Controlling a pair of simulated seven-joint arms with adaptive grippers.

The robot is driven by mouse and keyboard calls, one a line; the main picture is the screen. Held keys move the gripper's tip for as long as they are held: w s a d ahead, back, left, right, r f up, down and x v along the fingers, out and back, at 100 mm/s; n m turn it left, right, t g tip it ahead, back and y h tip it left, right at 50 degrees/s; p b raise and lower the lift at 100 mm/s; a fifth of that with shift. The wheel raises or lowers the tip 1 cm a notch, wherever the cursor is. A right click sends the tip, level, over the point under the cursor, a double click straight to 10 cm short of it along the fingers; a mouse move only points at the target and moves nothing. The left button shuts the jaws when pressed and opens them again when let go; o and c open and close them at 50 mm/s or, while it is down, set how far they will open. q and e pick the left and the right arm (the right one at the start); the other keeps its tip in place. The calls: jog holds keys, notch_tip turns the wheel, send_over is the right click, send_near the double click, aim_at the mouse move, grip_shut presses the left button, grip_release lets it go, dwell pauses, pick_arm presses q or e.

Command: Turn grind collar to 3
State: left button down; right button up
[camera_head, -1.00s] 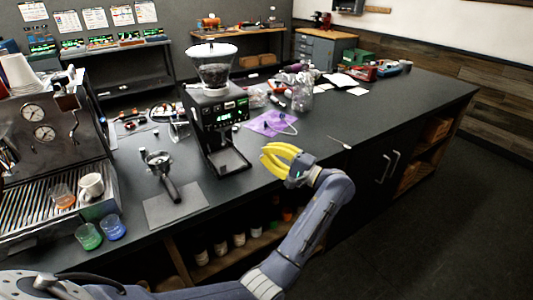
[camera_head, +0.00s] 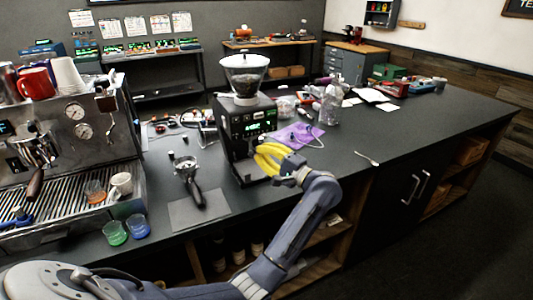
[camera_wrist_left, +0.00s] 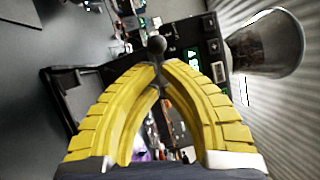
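The coffee grinder (camera_head: 236,125) stands on the dark counter, with a lit green display on its front and a bean hopper (camera_head: 245,75) on top. The dark collar area (camera_head: 246,100) is under the hopper; I cannot read its marks. My left gripper (camera_head: 258,155) has yellow fingers and is in front of the grinder, below the collar. In the left wrist view its fingertips (camera_wrist_left: 160,65) nearly meet. A dark round knob (camera_wrist_left: 157,45) shows just beyond them; I cannot tell if they touch it. The hopper is at the right there (camera_wrist_left: 265,45). My right gripper is out of view.
An espresso machine (camera_head: 75,125) with cups on top stands at the left. A portafilter (camera_head: 188,175), a dark mat (camera_head: 199,210) and green and blue cups (camera_head: 115,232) lie left of the grinder. A purple cloth (camera_head: 300,135) is to its right. The right counter is mostly clear.

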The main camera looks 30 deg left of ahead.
pick_arm(q)
jog(key=shift+a, duration=0.1)
jog(key=shift+s+a+r, duration=0.1)
jog(key=shift+s+a, duration=0.5)
jog(key=shift+s, duration=0.05)
